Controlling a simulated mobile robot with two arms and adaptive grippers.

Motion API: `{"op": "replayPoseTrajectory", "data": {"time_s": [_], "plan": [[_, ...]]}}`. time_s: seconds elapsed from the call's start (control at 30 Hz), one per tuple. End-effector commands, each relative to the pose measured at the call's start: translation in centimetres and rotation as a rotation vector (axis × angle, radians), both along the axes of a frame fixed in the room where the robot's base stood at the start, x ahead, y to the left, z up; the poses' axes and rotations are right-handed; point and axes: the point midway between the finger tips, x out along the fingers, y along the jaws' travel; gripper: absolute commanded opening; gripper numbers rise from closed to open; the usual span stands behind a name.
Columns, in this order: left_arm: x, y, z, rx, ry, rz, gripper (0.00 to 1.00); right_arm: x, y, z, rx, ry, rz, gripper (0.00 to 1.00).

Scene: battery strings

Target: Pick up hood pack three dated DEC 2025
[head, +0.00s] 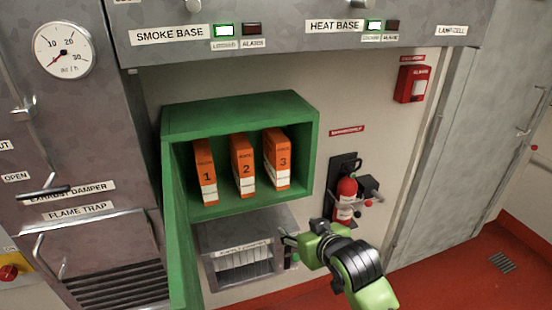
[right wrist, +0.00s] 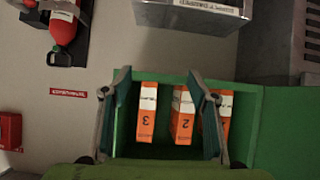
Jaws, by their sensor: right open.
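Hood pack three (head: 277,158) is an orange and white box marked 3, upright at the right end of an open green cabinet (head: 317,150). Its date is too small to read. It shows upside down in the right wrist view (right wrist: 147,120). Packs 2 (head: 242,164) and 1 (head: 205,171) stand to its left, with gaps. My right gripper (head: 288,250) is open and empty, below and right of the cabinet in the head view. In the right wrist view its fingers (right wrist: 158,82) frame packs 3 and 2, and one finger partly covers pack 1. My left gripper is out of view.
The green cabinet door (head: 182,250) hangs open at the left. A grey metal box (head: 207,243) sits just below the cabinet. A fire extinguisher (head: 346,195) and a red alarm box (head: 411,84) are on the wall to the right. A grey panel (head: 300,42) overhangs above.

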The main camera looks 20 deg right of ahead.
Motion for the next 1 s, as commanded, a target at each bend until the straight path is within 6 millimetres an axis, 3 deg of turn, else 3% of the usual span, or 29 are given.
{"op": "replayPoseTrajectory", "data": {"time_s": [0.03,0.1,0.2,0.33,0.47,0.8,1.0], "plan": [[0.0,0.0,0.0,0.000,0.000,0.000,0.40,2.6,-0.3,3.5,0.008,-0.084,-0.007,0.54],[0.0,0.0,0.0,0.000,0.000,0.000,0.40,5.3,-0.6,7.5,0.024,-0.180,-0.012,0.54],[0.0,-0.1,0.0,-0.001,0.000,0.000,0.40,7.9,-0.9,12.0,0.043,-0.280,-0.017,0.54],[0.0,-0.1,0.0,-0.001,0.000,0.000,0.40,9.4,-1.2,15.3,0.056,-0.351,-0.020,0.54],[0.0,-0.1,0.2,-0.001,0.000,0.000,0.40,10.6,-1.2,15.9,0.061,-0.366,-0.020,0.54],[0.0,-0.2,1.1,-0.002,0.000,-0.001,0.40,16.2,-1.0,14.7,0.059,-0.364,-0.021,0.54],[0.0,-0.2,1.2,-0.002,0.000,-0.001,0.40,17.7,-1.0,14.3,0.060,-0.365,-0.020,0.54]]}}
